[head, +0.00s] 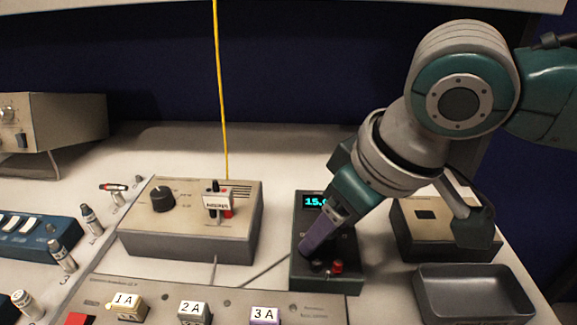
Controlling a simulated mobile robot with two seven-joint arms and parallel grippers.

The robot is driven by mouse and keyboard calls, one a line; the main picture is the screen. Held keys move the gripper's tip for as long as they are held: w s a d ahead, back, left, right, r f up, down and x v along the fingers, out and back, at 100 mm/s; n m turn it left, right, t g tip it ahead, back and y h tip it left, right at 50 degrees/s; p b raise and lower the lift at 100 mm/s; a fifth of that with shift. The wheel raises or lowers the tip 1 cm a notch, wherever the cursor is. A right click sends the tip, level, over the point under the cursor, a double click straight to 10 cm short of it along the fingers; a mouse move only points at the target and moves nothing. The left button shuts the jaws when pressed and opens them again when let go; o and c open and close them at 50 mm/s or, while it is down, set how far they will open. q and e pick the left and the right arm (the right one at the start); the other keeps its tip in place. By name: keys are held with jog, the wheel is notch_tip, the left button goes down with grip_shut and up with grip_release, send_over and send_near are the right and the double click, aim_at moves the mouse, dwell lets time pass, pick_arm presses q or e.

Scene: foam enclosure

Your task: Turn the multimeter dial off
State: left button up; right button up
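The multimeter (326,284) is a dark upright-faced box right of the picture's middle, with a lit cyan display (313,202) reading about 15, partly covered. Red and black jacks (337,267) show near its front edge. My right arm reaches in from the right, and my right gripper (313,240) points down and left over the multimeter's face. Its purple fingertips are at the face, where the dial is hidden behind them. The fingers overlap in this view, so I cannot tell whether they are open, shut, or touching the dial. My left gripper is out of view.
A grey box (190,235) with a black knob and a switch stands left of the multimeter. A yellow cable (220,90) hangs to it. A grey tray (473,290) and a beige box (432,240) are at right. Labelled blocks (195,308) line the front.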

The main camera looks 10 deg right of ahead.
jog(key=shift+c, duration=0.2)
grip_shut()
dwell(0.3)
